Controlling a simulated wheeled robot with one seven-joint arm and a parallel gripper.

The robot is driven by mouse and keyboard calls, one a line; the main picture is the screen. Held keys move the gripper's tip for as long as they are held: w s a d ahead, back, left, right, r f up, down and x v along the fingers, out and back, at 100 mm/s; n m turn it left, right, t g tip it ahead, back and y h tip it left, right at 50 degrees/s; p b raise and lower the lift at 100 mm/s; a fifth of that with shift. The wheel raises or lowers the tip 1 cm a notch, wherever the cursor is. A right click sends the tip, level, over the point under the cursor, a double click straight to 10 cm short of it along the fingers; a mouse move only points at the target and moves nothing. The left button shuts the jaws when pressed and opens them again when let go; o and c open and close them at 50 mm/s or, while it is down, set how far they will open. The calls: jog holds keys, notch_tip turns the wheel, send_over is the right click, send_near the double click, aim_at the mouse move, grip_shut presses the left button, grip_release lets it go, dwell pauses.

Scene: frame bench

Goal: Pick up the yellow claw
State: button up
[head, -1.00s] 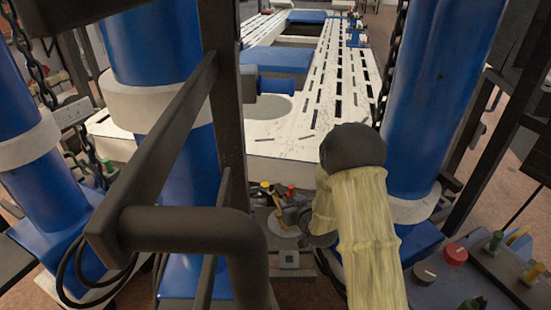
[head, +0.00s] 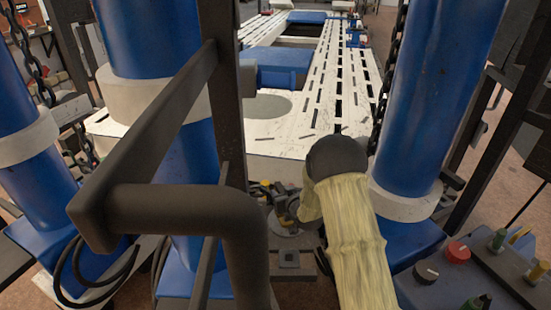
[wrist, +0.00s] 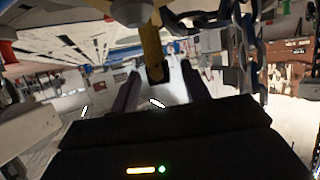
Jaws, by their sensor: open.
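The yellow claw (wrist: 151,42) hangs into the top middle of the wrist view as a yellow bar with a dark tip. My gripper (wrist: 160,72) is open, with one dark finger on each side of the claw's dark tip in the picture. I cannot tell how far the tip reaches between the fingers or whether they touch it. In the head view my pale yellow-sleeved arm reaches down to the low middle, and the gripper and claw are too small and covered there to make out clearly.
Blue columns (head: 430,90) stand on both sides of my arm. A dark bent tube (head: 185,210) crosses the left front. A white slotted bench (head: 320,95) stretches behind. A control box with a red knob (head: 458,251) is at lower right. A chain (wrist: 248,50) hangs right of the claw.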

dwell(0.5)
grip_shut()
dwell(0.5)
jog(key=shift+a, duration=0.1)
dwell(0.7)
